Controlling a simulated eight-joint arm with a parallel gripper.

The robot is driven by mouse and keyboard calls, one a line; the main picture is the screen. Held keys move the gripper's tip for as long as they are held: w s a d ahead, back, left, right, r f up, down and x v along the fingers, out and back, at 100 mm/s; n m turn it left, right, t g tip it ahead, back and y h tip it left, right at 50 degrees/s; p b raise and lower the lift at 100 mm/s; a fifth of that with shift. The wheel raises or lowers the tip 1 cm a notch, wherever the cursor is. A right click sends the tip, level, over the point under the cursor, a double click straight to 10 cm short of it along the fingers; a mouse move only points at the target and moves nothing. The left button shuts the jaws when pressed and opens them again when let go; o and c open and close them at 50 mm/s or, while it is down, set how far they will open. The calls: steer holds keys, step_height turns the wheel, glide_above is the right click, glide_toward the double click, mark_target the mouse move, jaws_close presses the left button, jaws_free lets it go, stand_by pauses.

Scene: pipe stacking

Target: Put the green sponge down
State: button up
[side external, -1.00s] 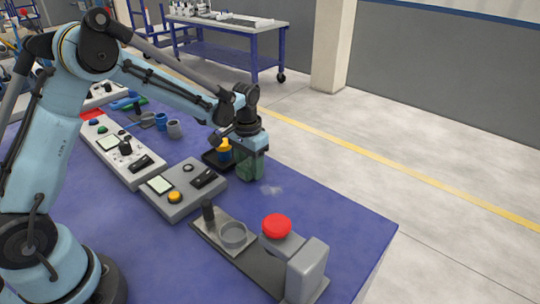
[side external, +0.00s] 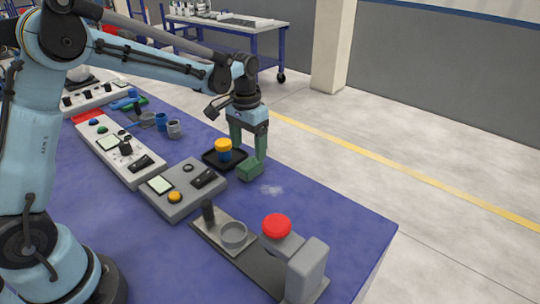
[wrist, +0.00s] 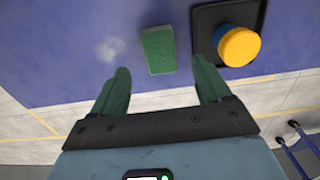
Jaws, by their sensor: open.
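The green sponge (side external: 250,171) lies on the blue table in front of the black tray. In the wrist view the sponge (wrist: 158,50) shows as a flat green block, with blue table visible around it. My gripper (side external: 250,148) is above it, fingers pointing down and spread apart. In the wrist view the green fingers of my gripper (wrist: 161,70) stand to the left and right of the sponge, with gaps on both sides. Nothing is held.
The black tray (side external: 209,158) holds a blue and yellow piece (side external: 223,146) close beside the sponge. A pale smudge (side external: 271,190) marks the table. A grey control box (side external: 184,189) and a red-button fixture (side external: 277,226) stand nearer.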

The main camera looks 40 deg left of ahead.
mark_target(249, 163)
steer(key=s+d+r+t, duration=0.1)
steer(key=s+r+t, duration=0.2)
steer(key=s+r, duration=0.5)
steer(key=s+d+f+t, duration=0.1)
steer(key=s+t, duration=0.3)
steer(key=s, duration=0.4)
steer(key=shift+s+d, duration=0.25)
stand_by(0.7)
